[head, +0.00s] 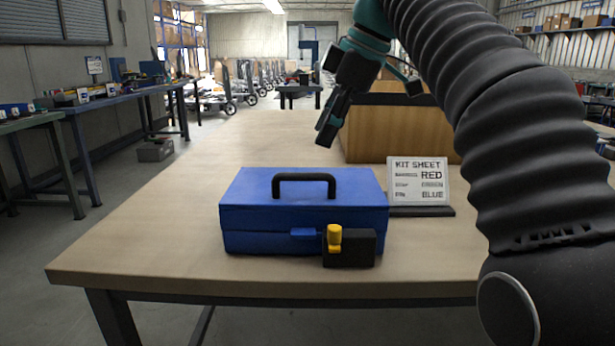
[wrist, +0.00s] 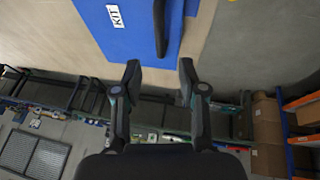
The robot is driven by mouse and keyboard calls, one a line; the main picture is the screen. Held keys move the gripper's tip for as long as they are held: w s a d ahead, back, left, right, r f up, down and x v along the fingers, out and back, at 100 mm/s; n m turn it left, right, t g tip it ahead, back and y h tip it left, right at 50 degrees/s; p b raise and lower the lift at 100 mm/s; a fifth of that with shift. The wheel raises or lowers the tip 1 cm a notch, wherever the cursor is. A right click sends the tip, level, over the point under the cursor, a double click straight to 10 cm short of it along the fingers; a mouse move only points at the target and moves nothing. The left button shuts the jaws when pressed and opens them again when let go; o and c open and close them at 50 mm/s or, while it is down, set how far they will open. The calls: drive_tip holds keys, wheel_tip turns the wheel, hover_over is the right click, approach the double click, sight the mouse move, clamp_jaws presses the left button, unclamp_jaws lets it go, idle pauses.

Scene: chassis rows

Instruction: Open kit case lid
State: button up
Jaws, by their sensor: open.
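The blue kit case (head: 250,215) stands shut on the table, with a black arched handle (head: 304,177) on top of its lid (head: 345,185). A blue tab shows low on its front, and a black block with a yellow knob (head: 335,238) sits at its front right. My gripper (head: 326,132) is above the table, up and behind the case, apart from it. In the wrist view my gripper (wrist: 158,75) is open with nothing between its fingers. The lid (wrist: 130,30) with a white KIT label and part of the handle (wrist: 160,25) show beyond the fingertips.
The wooden table (head: 150,220) is clear left of the case. My arm covers the right side.

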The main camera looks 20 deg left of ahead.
sight(304, 174)
drive_tip(key=b+x, duration=0.2)
drive_tip(key=x, duration=0.6)
drive_tip(key=shift+a+f+b, duration=0.1)
drive_tip(key=shift+b, duration=0.25)
drive_tip(key=shift+c, duration=0.2)
clamp_jaws()
